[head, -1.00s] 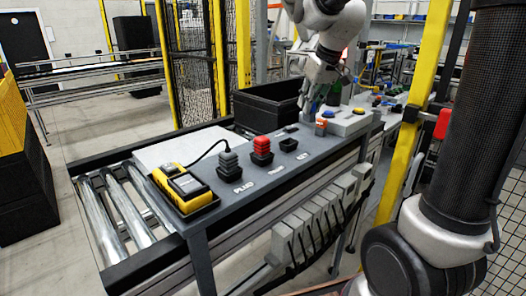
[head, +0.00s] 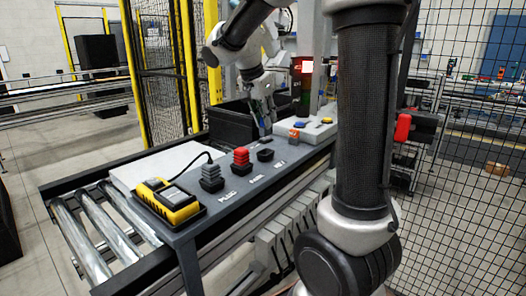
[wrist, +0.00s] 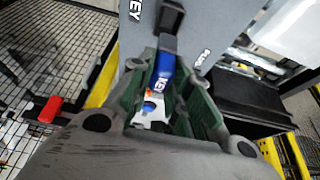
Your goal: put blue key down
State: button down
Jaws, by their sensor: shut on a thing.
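My gripper (head: 264,122) is over the far part of the grey panel (head: 228,196) in the head view, behind the black holder. In the wrist view my gripper (wrist: 165,88) is shut on the blue key (wrist: 163,72), which has white lettering on its side. The key sits between the green fingers, its end close to a dark socket-like part (wrist: 172,18) on the panel, near the KEY label. I cannot tell whether the key touches it. In the head view the key is mostly hidden by the fingers.
On the panel stand a grey stacked plug (head: 211,178), a red stacked piece (head: 241,160), an empty black holder (head: 265,155) and an orange piece (head: 294,136). A yellow device (head: 170,202) lies at the near left. A black bin (head: 228,125) stands behind; a button box (head: 306,130) lies right.

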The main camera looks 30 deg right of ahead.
notch_tip(320, 180, down, 8)
jog(key=shift+r, duration=0.1)
dwell(0.4)
jog(key=c, duration=1.3)
grip_release()
jog(key=v, duration=1.1)
jog(key=s+f+n+t+y, duration=0.1)
jog(key=s+n, duration=0.3)
jog(key=s, duration=0.3)
jog(key=s+f+n+t+y, duration=0.1)
jog(key=s+f+n+y, duration=0.1)
jog(key=s+n, duration=0.3)
jog(key=s+a+f+n+y, duration=0.1)
jog(key=s+n, duration=0.4)
jog(key=s, duration=0.5)
jog(key=shift+s+f+t, duration=0.1)
jog(key=shift+f+t, duration=0.25)
jog(key=shift+t, duration=0.05)
